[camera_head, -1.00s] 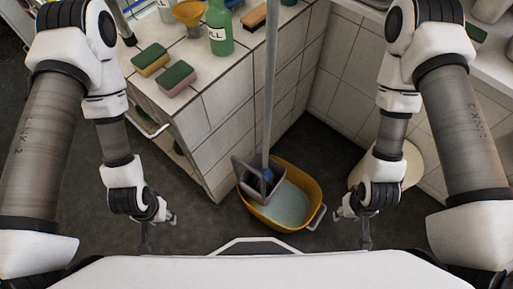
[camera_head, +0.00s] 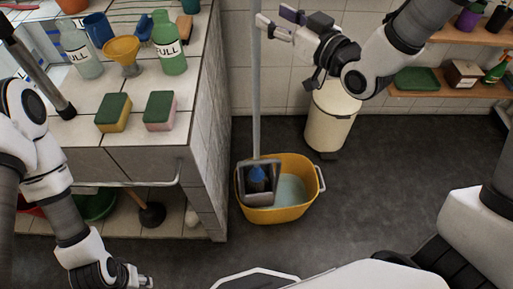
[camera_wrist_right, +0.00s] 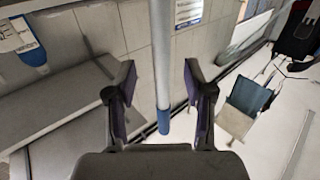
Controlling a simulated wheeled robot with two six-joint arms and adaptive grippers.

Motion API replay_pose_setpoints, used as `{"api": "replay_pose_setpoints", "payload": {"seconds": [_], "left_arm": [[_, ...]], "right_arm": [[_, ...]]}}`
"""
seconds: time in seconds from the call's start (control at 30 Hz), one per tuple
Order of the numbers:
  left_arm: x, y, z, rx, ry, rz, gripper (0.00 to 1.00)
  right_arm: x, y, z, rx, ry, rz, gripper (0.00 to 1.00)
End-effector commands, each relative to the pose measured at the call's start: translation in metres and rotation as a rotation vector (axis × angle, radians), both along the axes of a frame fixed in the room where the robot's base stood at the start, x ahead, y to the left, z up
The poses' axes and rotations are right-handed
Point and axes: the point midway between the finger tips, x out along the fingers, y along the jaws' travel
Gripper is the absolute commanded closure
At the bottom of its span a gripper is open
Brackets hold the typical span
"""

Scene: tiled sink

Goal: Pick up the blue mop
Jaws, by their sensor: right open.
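The mop has a long grey pole (camera_head: 256,95) standing nearly upright, with its blue lower part (camera_head: 258,174) at the wringer of a yellow bucket (camera_head: 278,214) on the floor. My right gripper (camera_head: 264,27) is open, high beside the upper pole. In the right wrist view the pole (camera_wrist_right: 161,50) shows between the two spread fingers (camera_wrist_right: 160,74), with a gap on each side; its visible end is blue. I cannot tell how deep it lies between them. My left gripper (camera_head: 142,281) is low at the bottom left, away from the mop; its jaws are unclear.
A tiled counter (camera_head: 205,120) stands left of the bucket, with two sponges (camera_head: 160,110) and bottles (camera_head: 171,50) on top. A cream bin (camera_head: 332,120) stands behind the bucket to the right. Wooden shelves (camera_head: 450,92) are at the far right. Dark floor right of the bucket is clear.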

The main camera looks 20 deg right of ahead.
Motion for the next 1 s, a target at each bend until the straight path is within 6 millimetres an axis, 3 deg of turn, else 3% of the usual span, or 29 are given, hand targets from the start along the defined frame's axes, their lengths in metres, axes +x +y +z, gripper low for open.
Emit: {"api": "replay_pose_setpoints", "payload": {"seconds": [0.33, 0.6, 0.73, 0.77, 1.0], "left_arm": [[0.0, 0.0, 0.01, 0.0, 0.0, 0.001, 0.53], [0.0, 0.0, 0.01, 0.0, 0.0, 0.001, 0.53], [0.0, 0.0, 0.01, 0.0, 0.0, 0.001, 0.53], [0.0, 0.0, 0.01, 0.0, 0.0, 0.001, 0.53], [0.0, 0.0, 0.01, 0.0, 0.0, 0.001, 0.53]], "right_arm": [[0.052, 0.021, 0.0, -0.005, 0.006, 0.0, 0.47], [0.059, 0.023, -0.001, 0.0, 0.009, -0.001, 0.47], [0.058, 0.023, -0.001, 0.0, 0.009, -0.001, 0.93], [0.058, 0.023, -0.002, 0.0, 0.009, -0.001, 1.0], [0.059, 0.023, 0.0, 0.0, 0.005, -0.002, 1.0]]}}
